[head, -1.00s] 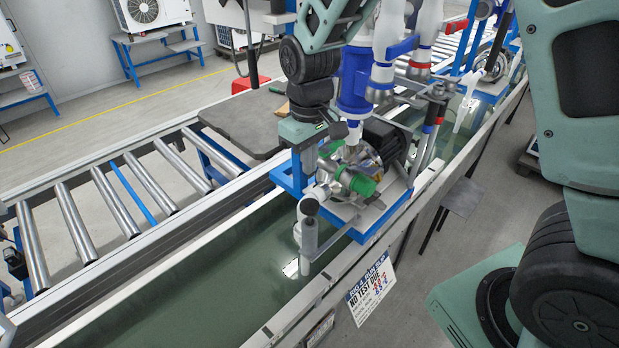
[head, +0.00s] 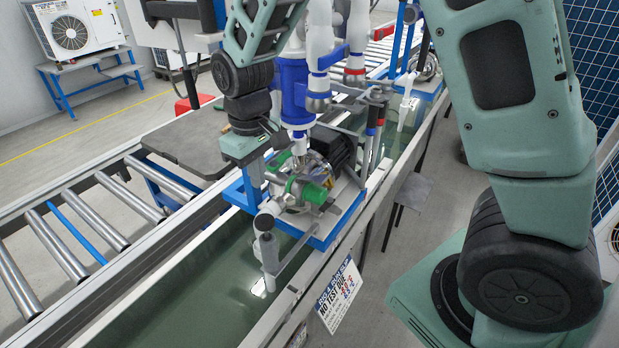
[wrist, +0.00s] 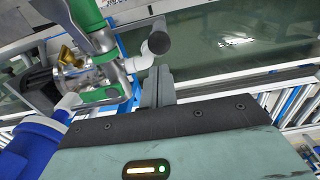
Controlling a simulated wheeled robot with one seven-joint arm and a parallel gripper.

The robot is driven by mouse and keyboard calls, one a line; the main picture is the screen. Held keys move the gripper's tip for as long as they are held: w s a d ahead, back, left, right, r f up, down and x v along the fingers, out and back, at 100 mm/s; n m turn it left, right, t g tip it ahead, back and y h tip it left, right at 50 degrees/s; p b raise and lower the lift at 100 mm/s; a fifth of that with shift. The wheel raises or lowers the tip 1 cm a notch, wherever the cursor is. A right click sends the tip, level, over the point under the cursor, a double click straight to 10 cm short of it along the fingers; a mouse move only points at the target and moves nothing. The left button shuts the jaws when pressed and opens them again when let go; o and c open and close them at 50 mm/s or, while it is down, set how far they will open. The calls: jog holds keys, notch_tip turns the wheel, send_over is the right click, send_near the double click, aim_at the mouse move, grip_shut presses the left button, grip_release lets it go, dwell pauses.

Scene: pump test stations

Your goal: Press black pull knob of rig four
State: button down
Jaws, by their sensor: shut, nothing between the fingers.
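A pump rig with a green-and-metal pump (head: 308,190) and a dark motor sits on a blue frame over the water trough. A dark grey, round-topped cylinder (head: 264,224) stands at its front left corner. A dark cylinder end (wrist: 158,38) beside a white pipe shows in the wrist view, probably the same part. I cannot tell for sure whether this is the black pull knob. My gripper (head: 256,176) points down at the pump's left side, behind the cylinder. Its shut, empty fingers (wrist: 158,78) show in the wrist view, apart from the dark end.
A blue vertical cylinder (head: 293,92) and white pipes stand close behind the pump. A roller conveyor (head: 82,212) runs along the left. A hanging sign (head: 338,295) is on the trough's front side; its rig number is not clearly readable. Open water (head: 185,295) lies front left.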

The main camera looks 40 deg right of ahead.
aim_at(264, 220)
dwell(0.3)
notch_tip(264, 220, up, 4)
jog(key=m+b, duration=0.3)
jog(key=m, duration=1.5)
jog(key=shift+w, duration=0.1)
jog(key=shift+f, duration=0.1)
notch_tip(264, 220, down, 14)
jog(key=p, duration=0.3)
